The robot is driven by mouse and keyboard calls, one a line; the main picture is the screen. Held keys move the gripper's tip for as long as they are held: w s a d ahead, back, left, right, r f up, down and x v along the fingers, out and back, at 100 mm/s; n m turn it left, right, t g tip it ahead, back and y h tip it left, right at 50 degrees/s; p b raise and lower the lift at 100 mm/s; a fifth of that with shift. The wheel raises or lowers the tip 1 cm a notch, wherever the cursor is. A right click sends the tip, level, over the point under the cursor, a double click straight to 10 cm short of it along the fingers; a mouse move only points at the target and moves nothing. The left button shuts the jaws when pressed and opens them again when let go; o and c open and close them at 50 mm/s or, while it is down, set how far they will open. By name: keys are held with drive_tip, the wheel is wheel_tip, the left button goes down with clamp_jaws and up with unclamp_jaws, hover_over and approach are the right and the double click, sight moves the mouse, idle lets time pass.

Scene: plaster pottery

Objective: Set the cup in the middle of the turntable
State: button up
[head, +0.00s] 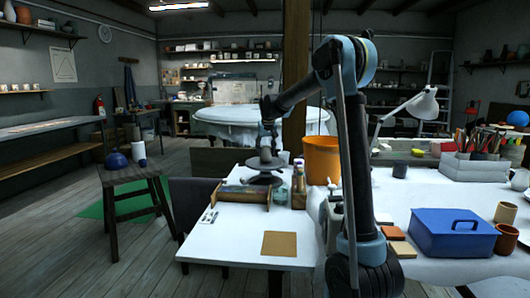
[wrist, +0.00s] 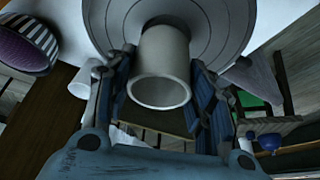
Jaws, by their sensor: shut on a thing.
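The grey cup (wrist: 160,88) is between the two fingers of my gripper (wrist: 163,72) in the wrist view, its open mouth facing the camera. My gripper is shut on it. Beyond the cup is the grey turntable (wrist: 225,28) with ring grooves. The cup's far end lies near the disc's middle in this view. I cannot tell whether it touches the disc. In the head view, my gripper (head: 267,146) points down over the turntable (head: 263,164), on the back of the white table. The cup is small and dark there and hard to separate from the gripper.
An orange bucket (head: 322,161) stands right of the turntable. A wooden-ended roller frame (head: 242,194) lies in front of it. A brown board (head: 287,244) lies at the table's front. A blue toolbox (head: 452,232) is at right. A striped bowl (wrist: 30,42) shows in the wrist view.

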drive_tip(key=shift+f, duration=0.15)
drive_tip(key=o, duration=1.1)
drive_tip(key=shift+o, duration=0.2)
drive_tip(key=v, duration=1.2)
drive_tip(key=shift+s, duration=0.15)
